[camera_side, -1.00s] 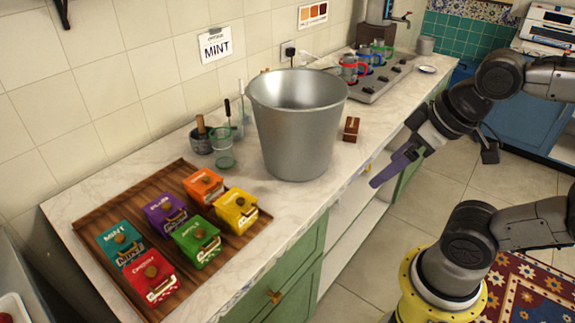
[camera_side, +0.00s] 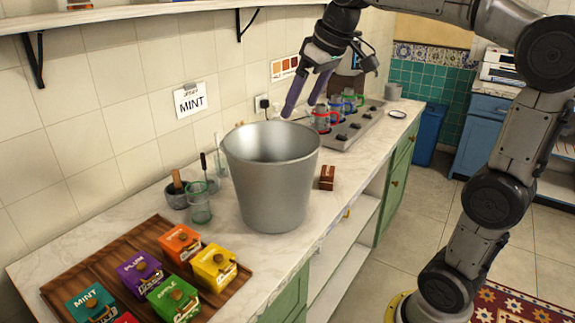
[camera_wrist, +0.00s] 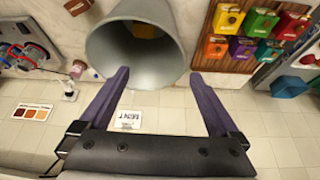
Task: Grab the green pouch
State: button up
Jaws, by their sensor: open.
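In the wrist view the green pouch (camera_wrist: 261,22) shows at the upper right. My gripper (camera_side: 306,93) is open and empty, raised above the counter behind the metal bucket, well to the right of the pouch. In the wrist view its purple fingers (camera_wrist: 158,75) are spread wide with nothing between them.
The tall metal bucket (camera_side: 270,185) stands between my gripper and the wooden tray (camera_side: 62,277). Orange (camera_side: 180,243) and teal (camera_side: 91,304) pouches share the tray. A glass (camera_side: 199,205) and a mortar (camera_side: 176,195) stand left of the bucket. A shelf (camera_side: 150,14) hangs on the wall.

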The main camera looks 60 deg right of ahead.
jog(key=w+d, duration=0.9)
jog(key=w+d+f, duration=0.4)
jog(key=d+f, duration=0.1)
jog(key=d, duration=0.4)
jog(key=w+d+f, duration=0.4)
jog(key=d+f, duration=0.1)
jog(key=d, duration=0.5)
jog(key=shift+m+g, duration=0.3)
jog(key=s+x, duration=0.1)
jog(key=x, duration=0.5)
jog(key=s+f+x, duration=0.1)
jog(key=x, duration=0.5)
jog(key=s+x, duration=0.1)
jog(key=x, duration=0.6)
jog(key=shift+s+a+f, duration=0.25)
jog(key=shift+s, duration=0.05)
jog(key=shift+x, duration=2.95)
jog(key=shift+w+d+r, duration=0.1)
jog(key=shift+w+d, duration=0.05)
jog(key=shift+c, duration=0.3)
jog(key=c, duration=1.4)
